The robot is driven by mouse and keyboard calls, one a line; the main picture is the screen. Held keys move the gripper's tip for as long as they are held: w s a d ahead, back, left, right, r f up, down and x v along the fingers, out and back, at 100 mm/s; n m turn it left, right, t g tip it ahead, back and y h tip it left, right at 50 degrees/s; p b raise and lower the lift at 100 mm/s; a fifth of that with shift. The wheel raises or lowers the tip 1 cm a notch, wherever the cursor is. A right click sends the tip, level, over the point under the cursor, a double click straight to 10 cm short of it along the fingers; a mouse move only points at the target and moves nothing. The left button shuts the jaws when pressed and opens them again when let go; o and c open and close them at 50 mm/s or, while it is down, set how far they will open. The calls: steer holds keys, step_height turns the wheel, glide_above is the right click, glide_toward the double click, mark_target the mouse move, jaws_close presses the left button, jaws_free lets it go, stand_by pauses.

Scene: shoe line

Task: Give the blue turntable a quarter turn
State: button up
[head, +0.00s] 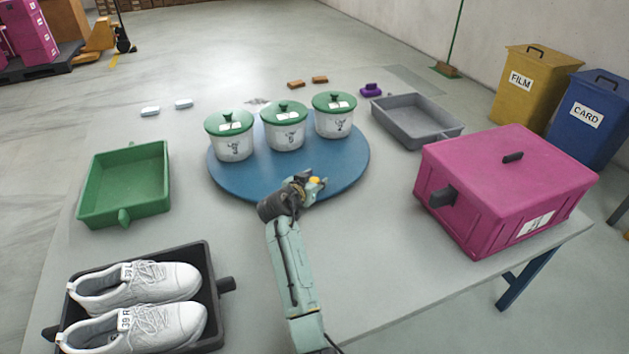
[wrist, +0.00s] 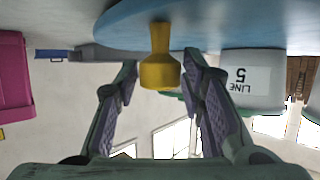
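The round blue turntable (head: 238,180) lies flat on the grey table and carries three white pots with green lids, left (head: 232,148), middle (head: 285,137) and right (head: 334,124). A yellow knob (head: 316,181) stands near its front rim. My gripper (head: 308,184) is at that knob, above the front part of the turntable. In the wrist view, which is upside down, the yellow knob (wrist: 160,62) stands between my two open fingers (wrist: 160,75), with narrow gaps seeming to show on both sides. The turntable's edge (wrist: 215,22) and a pot marked LINE 5 (wrist: 252,82) also show.
A green tray (head: 157,185) is left, a black tray (head: 212,310) with white shoes at front left. A pink lidded box (head: 485,175) and a grey tray (head: 440,128) are right. Small brown blocks (head: 296,84) and a purple item (head: 371,90) lie behind.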

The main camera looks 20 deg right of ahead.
jaws_close()
steer(key=shift+d, duration=0.15)
stand_by(0.5)
